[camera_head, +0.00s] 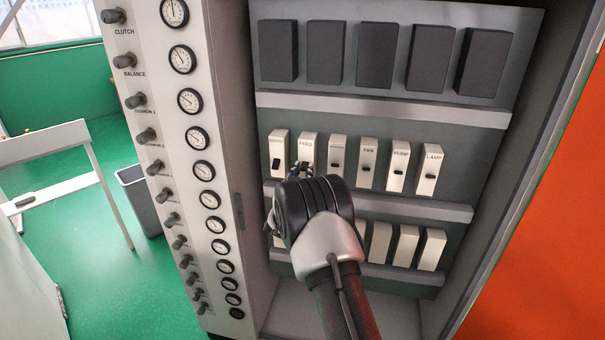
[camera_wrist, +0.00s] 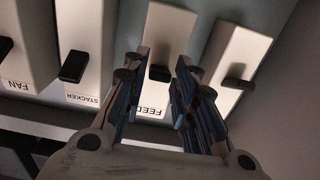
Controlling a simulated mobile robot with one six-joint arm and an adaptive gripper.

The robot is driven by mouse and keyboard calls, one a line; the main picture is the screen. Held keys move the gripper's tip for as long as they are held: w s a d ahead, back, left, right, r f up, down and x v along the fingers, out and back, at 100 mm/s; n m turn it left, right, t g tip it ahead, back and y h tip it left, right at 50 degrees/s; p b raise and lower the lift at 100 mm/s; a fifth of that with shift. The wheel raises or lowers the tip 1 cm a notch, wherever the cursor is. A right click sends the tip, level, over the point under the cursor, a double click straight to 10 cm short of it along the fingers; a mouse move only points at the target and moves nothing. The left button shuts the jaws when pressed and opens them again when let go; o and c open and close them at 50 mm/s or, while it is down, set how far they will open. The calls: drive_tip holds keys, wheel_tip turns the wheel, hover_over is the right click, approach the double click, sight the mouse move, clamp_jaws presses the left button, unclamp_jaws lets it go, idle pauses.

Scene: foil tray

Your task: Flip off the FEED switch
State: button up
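The FEED switch (camera_head: 306,148) is a white box in the upper row of labelled switches, second from the left. In the wrist view its white housing (camera_wrist: 171,28) appears upside down, with the FEED label low and partly hidden by a finger. Its small black lever (camera_wrist: 160,73) sits between my fingertips. My gripper (camera_head: 301,170) is in front of the lower part of the FEED switch. In the wrist view my gripper (camera_wrist: 161,62) is open, with one finger on each side of the lever and a small gap visible. Whether a finger touches the lever is unclear.
The STACKER switch (camera_wrist: 88,45) and an unlabelled-looking switch (camera_wrist: 235,62) stand close on either side. FAN (camera_head: 367,158), PUMP (camera_head: 398,160) and LAMP (camera_head: 430,165) are further right. A grey ledge (camera_head: 420,208) runs below. A panel with gauges (camera_head: 190,100) and knobs stands left.

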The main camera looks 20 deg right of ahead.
clamp_jaws()
drive_tip(key=f+t+b, duration=0.1)
drive_tip(key=b, duration=0.4)
drive_tip(key=shift+w+f+h, duration=0.1)
drive_tip(key=shift+f+h, duration=0.05)
drive_tip(key=shift+h, duration=0.25)
drive_tip(key=b, duration=0.2)
drive_tip(key=t+h+b, duration=0.1)
drive_tip(key=b, duration=0.2)
drive_tip(key=shift+w+d+f, duration=0.1)
drive_tip(key=shift+f, duration=0.2)
drive_tip(key=shift+t+b, duration=0.4)
drive_tip(key=shift+b, duration=0.75)
drive_tip(key=shift+r+h, duration=0.1)
drive_tip(key=shift+h, duration=0.2)
drive_tip(key=shift+o, duration=2.2)
unclamp_jaws()
